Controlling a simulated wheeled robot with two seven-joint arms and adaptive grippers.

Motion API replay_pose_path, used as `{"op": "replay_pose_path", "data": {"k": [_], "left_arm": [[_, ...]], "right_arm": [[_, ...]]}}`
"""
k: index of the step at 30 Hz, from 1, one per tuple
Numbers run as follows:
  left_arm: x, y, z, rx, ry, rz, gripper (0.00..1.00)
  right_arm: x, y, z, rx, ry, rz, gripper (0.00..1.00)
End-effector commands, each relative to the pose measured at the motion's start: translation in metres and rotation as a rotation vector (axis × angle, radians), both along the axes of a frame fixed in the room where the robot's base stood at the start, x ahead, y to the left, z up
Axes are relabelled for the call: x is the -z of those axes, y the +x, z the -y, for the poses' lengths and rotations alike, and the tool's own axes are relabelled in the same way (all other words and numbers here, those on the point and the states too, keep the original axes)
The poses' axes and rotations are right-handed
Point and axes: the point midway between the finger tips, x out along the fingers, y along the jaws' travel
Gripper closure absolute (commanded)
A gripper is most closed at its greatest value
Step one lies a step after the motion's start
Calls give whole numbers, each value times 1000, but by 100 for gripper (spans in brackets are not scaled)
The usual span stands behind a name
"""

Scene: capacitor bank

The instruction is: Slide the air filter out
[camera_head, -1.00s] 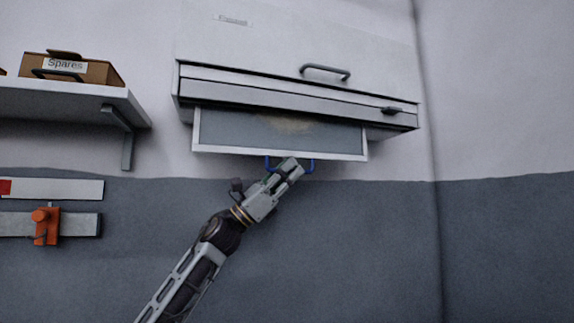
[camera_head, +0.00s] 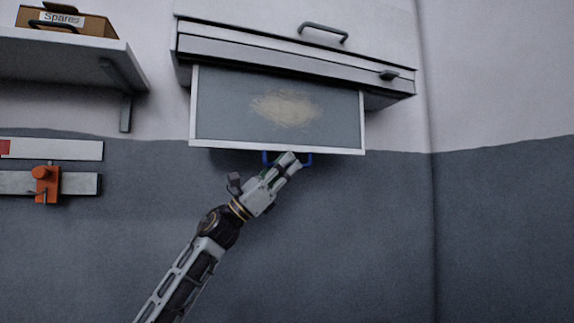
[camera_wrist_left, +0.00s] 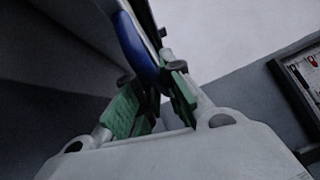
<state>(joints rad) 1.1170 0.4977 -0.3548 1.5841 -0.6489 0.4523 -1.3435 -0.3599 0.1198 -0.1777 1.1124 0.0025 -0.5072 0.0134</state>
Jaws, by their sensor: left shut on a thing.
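The air filter (camera_head: 285,105) is a grey panel in a white frame with a tan dusty patch. It sticks well out of the slot under the white wall cabinet (camera_head: 300,65), its upper end still under the cabinet's front. A blue handle (camera_head: 308,159) is on its lower edge. My left gripper (camera_head: 292,160) is shut on the blue handle, just below the frame. In the left wrist view the green finger pads (camera_wrist_left: 152,105) are on either side of the blue handle (camera_wrist_left: 138,50); the exact contact is partly hidden. My right gripper is not in view.
A shelf (camera_head: 60,60) with a cardboard box labelled Spares (camera_head: 65,22) is at the upper left. An orange clamp (camera_head: 46,185) sits on a wall rail below it. The wall below and right of the filter is clear. A dark-framed board (camera_wrist_left: 300,75) shows in the left wrist view.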

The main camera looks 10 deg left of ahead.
Motion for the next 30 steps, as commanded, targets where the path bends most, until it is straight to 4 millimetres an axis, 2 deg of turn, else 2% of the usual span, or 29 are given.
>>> {"op": "replay_pose_path", "data": {"k": [12, 13, 15, 30], "left_arm": [[1, 0, 0, 0, 0, 0, 100], [1, 0, 0, 0, 0, 0, 88], [1, 0, 0, 0, 0, 0, 81], [4, -1, -3, -1, -1, -1, 81]], "right_arm": [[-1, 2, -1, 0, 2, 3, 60], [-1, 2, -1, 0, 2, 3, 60], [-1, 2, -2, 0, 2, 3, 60], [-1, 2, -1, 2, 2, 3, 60]]}}
